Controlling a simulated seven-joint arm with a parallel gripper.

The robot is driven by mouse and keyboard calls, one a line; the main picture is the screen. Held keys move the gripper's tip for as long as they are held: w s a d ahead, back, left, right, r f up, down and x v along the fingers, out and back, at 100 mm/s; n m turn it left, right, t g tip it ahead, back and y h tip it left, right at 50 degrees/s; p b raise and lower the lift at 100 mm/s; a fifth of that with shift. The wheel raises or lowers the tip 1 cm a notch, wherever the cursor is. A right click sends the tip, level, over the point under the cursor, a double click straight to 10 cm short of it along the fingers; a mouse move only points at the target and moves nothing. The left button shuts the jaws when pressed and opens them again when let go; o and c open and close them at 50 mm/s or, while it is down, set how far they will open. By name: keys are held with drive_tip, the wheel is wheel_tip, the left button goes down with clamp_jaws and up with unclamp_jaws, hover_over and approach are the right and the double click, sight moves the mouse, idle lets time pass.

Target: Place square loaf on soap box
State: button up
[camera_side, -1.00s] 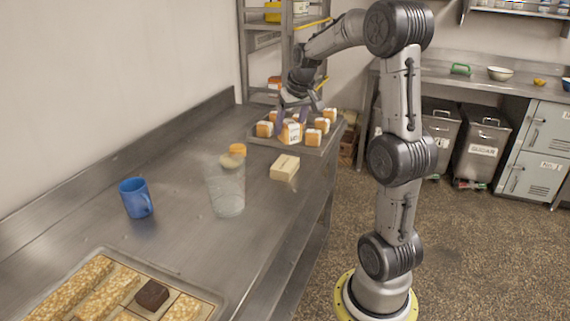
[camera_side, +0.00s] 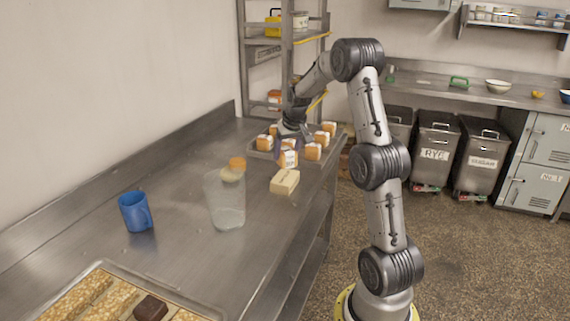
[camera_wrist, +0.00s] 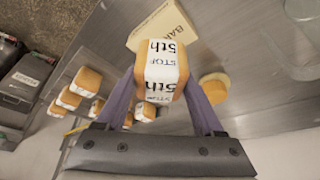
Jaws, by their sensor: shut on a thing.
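My gripper (camera_side: 289,150) is shut on a square loaf (camera_wrist: 160,70), a golden block with a white paper band reading "STOP 5th". In the side view the held loaf (camera_side: 289,159) shows near the front edge of the tray, just behind the soap box in the picture. The soap box (camera_side: 285,182), a cream block, lies on the steel counter. In the wrist view the soap box (camera_wrist: 150,27) shows beyond the loaf, partly covered by it, with printed letters "BAR". How high the loaf is above the counter is hard to tell.
A tray (camera_side: 320,160) with several more banded loaves is behind the gripper. A clear pitcher (camera_side: 226,200) and a round orange-tan item (camera_side: 237,163) stand left of the soap box. A blue mug (camera_side: 136,212) is farther left. A tray of baked bars (camera_side: 100,272) lies in front.

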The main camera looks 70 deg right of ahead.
sight(285, 163)
drive_tip(key=shift+w+d+f, duration=0.45)
drive_tip(key=shift+f, duration=0.3)
drive_tip(key=shift+d+f, duration=0.1)
drive_tip(key=shift+f, duration=1.55)
drive_tip(key=shift+f, duration=0.15)
drive_tip(key=o, duration=1.4)
